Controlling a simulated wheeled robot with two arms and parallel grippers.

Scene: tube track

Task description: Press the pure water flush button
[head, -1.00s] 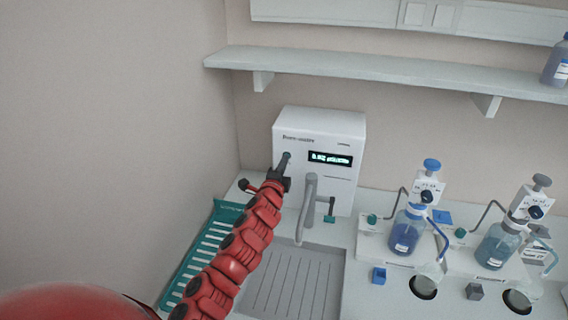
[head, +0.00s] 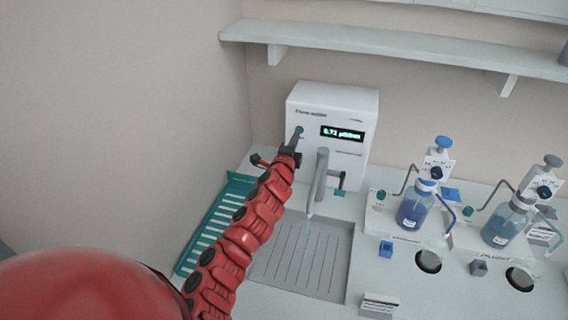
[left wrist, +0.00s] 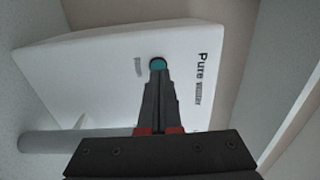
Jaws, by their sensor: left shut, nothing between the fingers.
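The white pure water unit (head: 318,102) stands at the back of the bench, with a lit display (head: 342,134) on its front. In the left wrist view its teal round button (left wrist: 158,61) sits on the white front panel. My left gripper (head: 298,132) is shut and empty. Its fingertips, also in the left wrist view (left wrist: 158,70), are at the button and partly cover it; they look to be touching it. The grey faucet (head: 319,178) stands in front of the unit, with a faint thin water stream (head: 306,235) below its spout. My right gripper is out of view.
A ridged grey sink (head: 320,262) lies under the faucet. A teal slotted rack (head: 212,232) is left of it. Blue-liquid bottles (head: 416,207) with dispensers stand to the right. A shelf (head: 400,44) runs above the unit.

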